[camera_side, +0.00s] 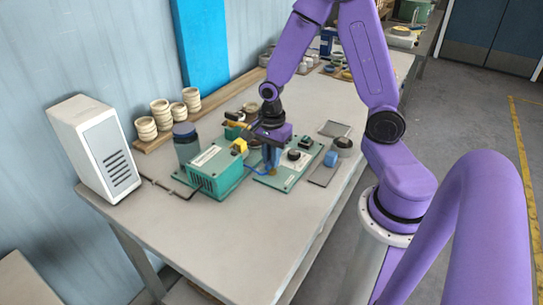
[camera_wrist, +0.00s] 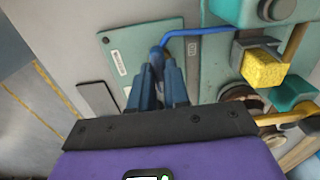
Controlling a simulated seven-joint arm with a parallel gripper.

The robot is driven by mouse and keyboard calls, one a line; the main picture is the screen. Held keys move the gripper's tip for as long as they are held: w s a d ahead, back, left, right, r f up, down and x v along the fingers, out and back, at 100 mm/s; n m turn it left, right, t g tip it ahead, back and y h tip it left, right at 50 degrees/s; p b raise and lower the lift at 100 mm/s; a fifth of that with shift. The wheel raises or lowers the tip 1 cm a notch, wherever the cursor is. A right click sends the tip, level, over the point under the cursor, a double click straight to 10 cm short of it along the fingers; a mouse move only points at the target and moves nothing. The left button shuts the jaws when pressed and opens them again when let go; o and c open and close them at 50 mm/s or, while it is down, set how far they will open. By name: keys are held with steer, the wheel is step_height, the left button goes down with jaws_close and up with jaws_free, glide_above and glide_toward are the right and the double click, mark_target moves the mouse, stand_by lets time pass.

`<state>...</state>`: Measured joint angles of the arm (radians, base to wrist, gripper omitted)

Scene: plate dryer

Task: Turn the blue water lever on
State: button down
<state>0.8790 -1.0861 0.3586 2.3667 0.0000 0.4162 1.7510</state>
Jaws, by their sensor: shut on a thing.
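The blue water lever (camera_wrist: 195,32) is a bent blue bar in the wrist view. It runs left from the teal machine and turns down to a rounded end (camera_wrist: 157,55) over a pale green plate. My gripper (camera_wrist: 160,72) is shut on that end of the lever, with one blue finger on each side; the exact contact is partly hidden. In the side view my gripper (camera_side: 271,168) points down at the green plate (camera_side: 290,180), and a short blue stretch of the lever (camera_side: 256,166) shows to its left.
A teal box (camera_side: 216,172) stands left of my gripper, with a yellow block (camera_side: 240,146) near it. A dark-lidded jar (camera_side: 187,147) and a white vented box (camera_side: 98,148) stand further left. The table front is clear.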

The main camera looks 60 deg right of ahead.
steer(key=n, duration=0.8)
steer(key=shift+n, duration=0.3)
steer(key=n, duration=0.4)
steer(key=shift+n, duration=2.5)
steer(key=c, duration=1.1)
jaws_free()
steer(key=shift+r, duration=0.15)
step_height(320, 180, up, 17)
